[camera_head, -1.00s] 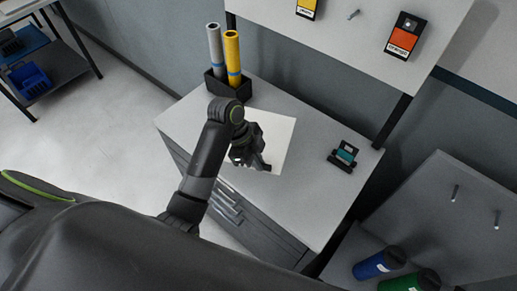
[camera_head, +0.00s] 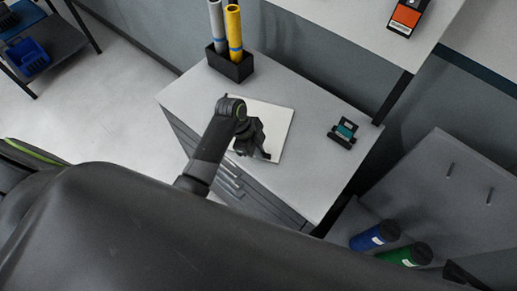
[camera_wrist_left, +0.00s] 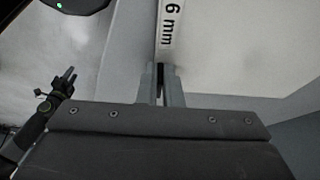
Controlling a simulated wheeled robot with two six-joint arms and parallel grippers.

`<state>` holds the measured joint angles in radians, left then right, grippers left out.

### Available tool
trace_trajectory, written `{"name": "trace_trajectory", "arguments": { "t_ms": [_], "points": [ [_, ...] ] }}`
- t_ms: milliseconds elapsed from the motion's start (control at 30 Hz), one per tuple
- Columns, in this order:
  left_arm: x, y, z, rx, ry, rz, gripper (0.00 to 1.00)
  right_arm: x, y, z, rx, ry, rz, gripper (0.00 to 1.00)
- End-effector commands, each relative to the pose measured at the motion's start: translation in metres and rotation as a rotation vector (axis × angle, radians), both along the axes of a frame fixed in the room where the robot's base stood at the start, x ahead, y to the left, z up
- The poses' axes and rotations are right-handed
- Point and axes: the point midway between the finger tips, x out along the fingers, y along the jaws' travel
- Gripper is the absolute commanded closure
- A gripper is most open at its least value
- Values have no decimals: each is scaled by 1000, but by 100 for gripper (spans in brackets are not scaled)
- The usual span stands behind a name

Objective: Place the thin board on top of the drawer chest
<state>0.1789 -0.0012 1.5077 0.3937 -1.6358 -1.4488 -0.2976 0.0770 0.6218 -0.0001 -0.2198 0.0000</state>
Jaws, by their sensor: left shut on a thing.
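The thin board (camera_head: 274,118) is a flat white sheet. In the head view it lies over the middle of the grey drawer chest's top (camera_head: 195,95); I cannot tell whether it touches the top. My left gripper (camera_head: 262,153) is at the board's near edge, shut on it. In the left wrist view the fingers (camera_wrist_left: 160,82) meet at the board (camera_wrist_left: 235,40), beside its "6 mm" label (camera_wrist_left: 171,22). The fingers hide part of that edge. An arm at the left of the wrist view ends in what looks like my right gripper (camera_wrist_left: 67,78); its jaws are too small to read.
A black holder (camera_head: 230,66) with a grey roll and a yellow roll (camera_head: 234,32) stands at the chest's back left corner. A small teal and black device (camera_head: 343,133) sits on the right of the top. Blue (camera_head: 375,235) and green (camera_head: 405,254) cylinders lie at lower right.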

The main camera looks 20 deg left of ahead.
Motion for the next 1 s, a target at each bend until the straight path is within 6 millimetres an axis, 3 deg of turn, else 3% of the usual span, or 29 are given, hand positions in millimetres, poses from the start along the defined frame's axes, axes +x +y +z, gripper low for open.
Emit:
{"name": "trace_trajectory", "arguments": {
  "t_ms": [33,67,200,633,767,1000],
  "points": [
    [0,0,-2,0,0,0,100,0,-1,-1,-2,0,1,64],
    [0,0,-2,0,0,0,92,0,-2,-1,-3,1,1,64],
    [0,0,-1,0,0,0,73,-1,-4,0,-5,1,1,64],
    [1,3,6,0,-3,1,72,-4,-4,-2,-5,5,0,64],
    [1,9,21,1,-5,0,72,-4,-4,-7,-5,5,0,64],
    [0,28,63,3,-7,0,72,-4,-4,-21,-4,6,0,64]
  ]
}}
